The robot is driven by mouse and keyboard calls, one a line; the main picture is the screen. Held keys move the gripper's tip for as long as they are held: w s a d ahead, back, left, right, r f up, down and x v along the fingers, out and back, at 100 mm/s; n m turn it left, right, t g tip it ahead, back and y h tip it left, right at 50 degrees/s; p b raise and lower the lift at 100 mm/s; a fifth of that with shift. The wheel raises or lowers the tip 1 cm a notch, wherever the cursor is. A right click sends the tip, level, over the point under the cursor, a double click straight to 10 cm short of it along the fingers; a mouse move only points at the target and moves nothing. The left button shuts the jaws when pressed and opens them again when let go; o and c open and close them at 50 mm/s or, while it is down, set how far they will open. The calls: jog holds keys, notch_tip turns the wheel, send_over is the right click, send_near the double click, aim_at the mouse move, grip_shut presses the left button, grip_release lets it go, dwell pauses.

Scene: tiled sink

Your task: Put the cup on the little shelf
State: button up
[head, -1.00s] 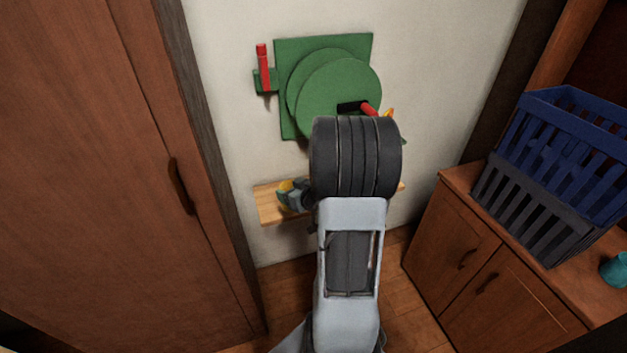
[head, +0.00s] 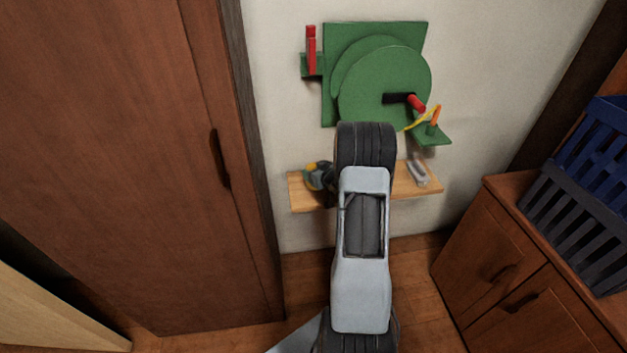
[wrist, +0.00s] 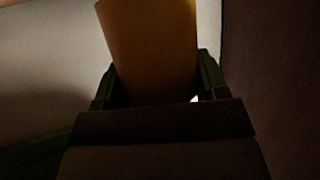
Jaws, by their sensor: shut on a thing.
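The cup (wrist: 150,50) is a plain orange-brown cylinder in the wrist view, between the two fingers of my gripper (wrist: 157,85). My gripper is shut on it. The wrist view is dark, and the cup's far end runs out of the frame. In the head view my gripper (head: 320,176) shows at the left end of a narrow wooden shelf (head: 301,198) on the wall, with a small yellow patch beside it. My arm hides the middle of the shelf. I cannot tell whether the cup touches the shelf.
A small grey-white object (head: 417,172) lies on the shelf's right part. A green wall device (head: 375,65) with red handles hangs above. A tall brown cabinet (head: 120,150) stands close on the left. A low cabinet (head: 500,265) with dark crates (head: 580,215) is on the right.

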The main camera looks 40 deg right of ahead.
jog(key=shift+w+f+b, duration=0.15)
jog(key=shift+f+b, duration=0.15)
jog(key=shift+f, duration=1.4)
jog(key=shift+f, duration=0.1)
jog(key=shift+f, duration=0.1)
jog(key=o, duration=1.1)
jog(key=shift+s+r, duration=0.2)
jog(key=shift+r, duration=0.1)
jog(key=d+p+v, duration=0.1)
jog(key=v, duration=1)
jog(key=a+r+g+h, duration=0.3)
jog(key=a+r+g, duration=0.2)
jog(key=a+r, duration=0.55)
jog(key=s+a+r+g+y, duration=0.1)
jog(key=s+a+g, duration=0.1)
jog(key=s+a, duration=0.3)
jog(key=s+a+r+g+y, duration=0.1)
jog(key=s+a, duration=0.4)
jog(key=a, duration=0.1)
jog(key=s+a+r+g+y, duration=0.1)
jog(key=s+a+g, duration=0.1)
jog(key=s+a, duration=0.3)
jog(key=shift+a+r+g+y, duration=0.3)
jog(key=shift+a+r+y, duration=0.1)
jog(key=shift+a, duration=0.4)
